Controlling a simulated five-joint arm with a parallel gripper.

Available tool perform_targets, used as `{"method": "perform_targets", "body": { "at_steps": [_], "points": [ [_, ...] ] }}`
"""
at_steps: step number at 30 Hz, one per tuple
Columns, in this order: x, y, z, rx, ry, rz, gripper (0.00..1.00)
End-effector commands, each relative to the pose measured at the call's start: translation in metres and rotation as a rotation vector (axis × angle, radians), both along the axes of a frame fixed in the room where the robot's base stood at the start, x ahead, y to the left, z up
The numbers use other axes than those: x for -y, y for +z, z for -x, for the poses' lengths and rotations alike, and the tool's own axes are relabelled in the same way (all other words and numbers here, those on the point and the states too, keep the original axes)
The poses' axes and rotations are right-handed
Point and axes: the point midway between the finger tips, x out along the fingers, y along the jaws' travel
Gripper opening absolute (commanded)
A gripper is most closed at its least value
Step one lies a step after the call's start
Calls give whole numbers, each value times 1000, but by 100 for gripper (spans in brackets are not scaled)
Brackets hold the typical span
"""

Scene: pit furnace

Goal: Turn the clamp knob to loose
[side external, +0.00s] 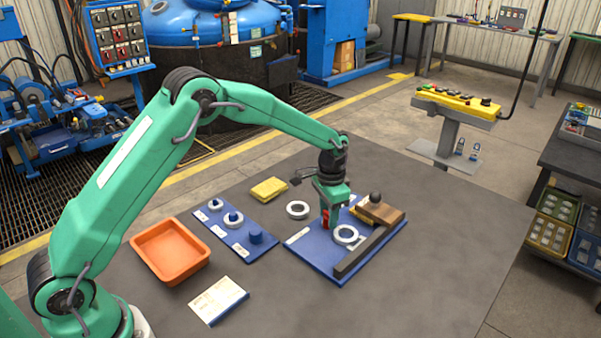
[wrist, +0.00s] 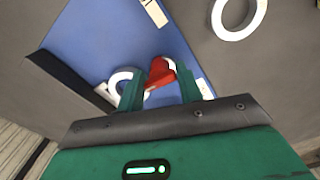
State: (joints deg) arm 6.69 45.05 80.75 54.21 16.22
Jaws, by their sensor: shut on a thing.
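The red clamp knob (side external: 325,217) stands on the blue fixture plate (side external: 312,258), beside a pale metal ring (side external: 346,234). My gripper (side external: 330,221) points down over the plate and is shut on the red knob. In the wrist view the red knob (wrist: 160,74) sits between the two green fingers of my gripper (wrist: 164,82), with part of it hidden by them. The ring (wrist: 118,78) lies just left of it there. I cannot read the knob's setting.
A dark bar and a wooden block (side external: 381,212) with a dark ball knob border the plate's right side. A loose ring (side external: 297,210), yellow block (side external: 269,189), blue parts board (side external: 259,254), orange tray (side external: 158,262) and card (side external: 218,300) lie around. The table's right side is clear.

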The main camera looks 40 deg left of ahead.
Motion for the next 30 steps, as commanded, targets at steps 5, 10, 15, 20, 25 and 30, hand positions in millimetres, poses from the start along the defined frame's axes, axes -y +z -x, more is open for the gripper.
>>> {"method": "perform_targets", "body": {
  "at_steps": [5,10,15,20,25,30],
  "points": [
    [0,1,0,-1,93,0,13],
    [0,1,0,-1,141,0,13],
    [0,1,0,0,155,0,13],
    [0,1,0,0,155,0,13],
    [0,1,0,0,155,0,45],
    [0,1,0,0,154,0,45]
  ]
}}
